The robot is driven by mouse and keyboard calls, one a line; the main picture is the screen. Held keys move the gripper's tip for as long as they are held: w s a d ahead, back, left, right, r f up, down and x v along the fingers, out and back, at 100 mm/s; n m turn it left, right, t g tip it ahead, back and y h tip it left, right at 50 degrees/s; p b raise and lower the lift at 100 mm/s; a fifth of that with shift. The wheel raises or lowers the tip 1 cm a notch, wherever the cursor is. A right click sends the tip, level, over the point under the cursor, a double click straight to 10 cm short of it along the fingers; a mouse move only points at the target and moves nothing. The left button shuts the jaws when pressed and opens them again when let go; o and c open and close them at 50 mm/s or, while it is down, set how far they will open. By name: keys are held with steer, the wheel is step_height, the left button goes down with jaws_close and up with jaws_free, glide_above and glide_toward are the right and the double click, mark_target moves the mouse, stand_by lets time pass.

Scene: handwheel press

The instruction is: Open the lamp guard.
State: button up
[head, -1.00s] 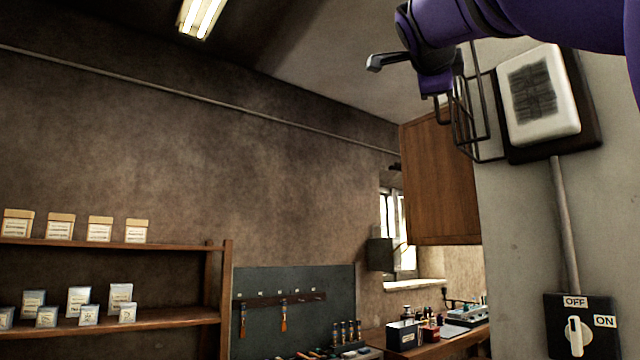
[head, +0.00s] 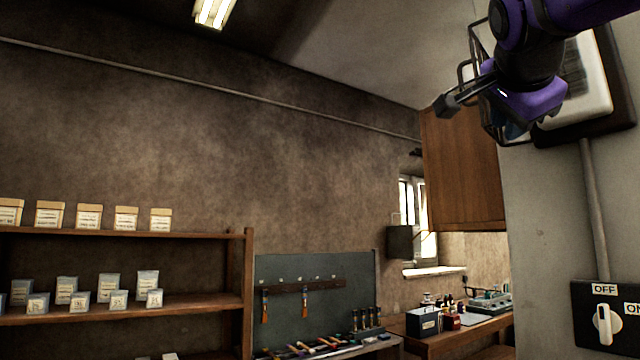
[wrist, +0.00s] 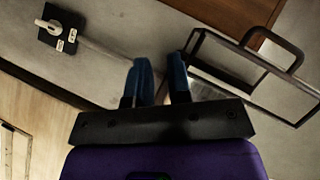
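The lamp guard (head: 473,40) is a dark wire frame. It stands swung out to the left of the white lamp (head: 598,85), partly hidden behind my arm. In the wrist view the guard (wrist: 250,58) crosses the upper right, with a looped handle on its bar. My gripper (head: 514,129) is up at the guard, in front of the lamp's left side. In the wrist view the two blue fingers of my gripper (wrist: 160,78) are apart with nothing visible between them. The right finger is close beside a guard bar; I cannot tell if they touch.
A switch box (head: 604,322) with OFF and ON labels is on the wall below the lamp, joined by a conduit (head: 592,210). A wooden cabinet (head: 462,170) hangs left of the wall. Shelves (head: 120,233) and a workbench stand farther away.

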step_height(320, 180, down, 17)
steer(key=s+n+g+y, duration=0.3)
steer(key=n, duration=0.4)
steer(key=n+g+h, duration=0.1)
steer(key=n+h, duration=1.1)
steer(key=n, duration=2.2)
glide_toward(461, 87)
steer(key=x, duration=1)
steer(key=shift+w+d, duration=0.15)
steer(key=shift+d, duration=0.05)
